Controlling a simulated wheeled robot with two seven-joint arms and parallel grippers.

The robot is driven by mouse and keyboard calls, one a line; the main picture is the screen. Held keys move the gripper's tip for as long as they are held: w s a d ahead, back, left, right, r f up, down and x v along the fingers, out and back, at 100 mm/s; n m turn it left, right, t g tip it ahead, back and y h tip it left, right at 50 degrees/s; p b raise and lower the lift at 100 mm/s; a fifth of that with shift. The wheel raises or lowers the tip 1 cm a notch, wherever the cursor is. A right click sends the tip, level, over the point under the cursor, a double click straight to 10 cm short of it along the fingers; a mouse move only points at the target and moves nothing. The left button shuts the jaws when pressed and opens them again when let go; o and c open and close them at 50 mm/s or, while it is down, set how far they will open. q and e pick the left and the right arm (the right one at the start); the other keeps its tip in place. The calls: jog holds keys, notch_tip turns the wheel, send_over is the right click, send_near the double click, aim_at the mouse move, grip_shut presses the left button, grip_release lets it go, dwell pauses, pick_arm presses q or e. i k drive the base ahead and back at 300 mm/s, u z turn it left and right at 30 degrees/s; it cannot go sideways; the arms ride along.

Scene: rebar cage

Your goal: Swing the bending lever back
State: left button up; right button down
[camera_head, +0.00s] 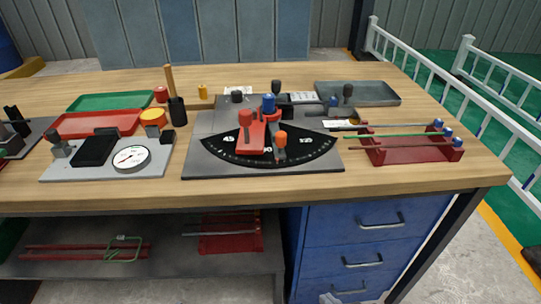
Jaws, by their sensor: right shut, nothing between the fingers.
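The bender stands on a grey plate (205,165) in the middle of the workbench. Its black fan-shaped angle scale (310,149) has white marks and numbers. A red arm (250,138) lies over the scale, with a red knob (246,118) and a blue post (268,104) near it. An orange-topped handle (281,143) stands upright just right of the red arm, over the scale; I cannot tell which part is the bending lever. My right gripper (331,298) shows only as a pale tip at the bottom edge, shut and empty, below the bench top and far from the bender. My left gripper is out of view.
A dial gauge (131,157) on a plate, a red tray (95,123) and a green tray (110,101) lie left. A red rack (408,150) with rods stands right. Blue drawers (365,245) are below the bench. The front strip of bench is clear.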

aim_at(252, 134)
jog(key=u, duration=0.55)
jog(key=k, duration=1.3)
jog(key=u, duration=1.1)
jog(key=i, duration=0.8)
jog(key=z, duration=0.4)
jog(key=i, duration=0.65)
jog(key=z, duration=0.8)
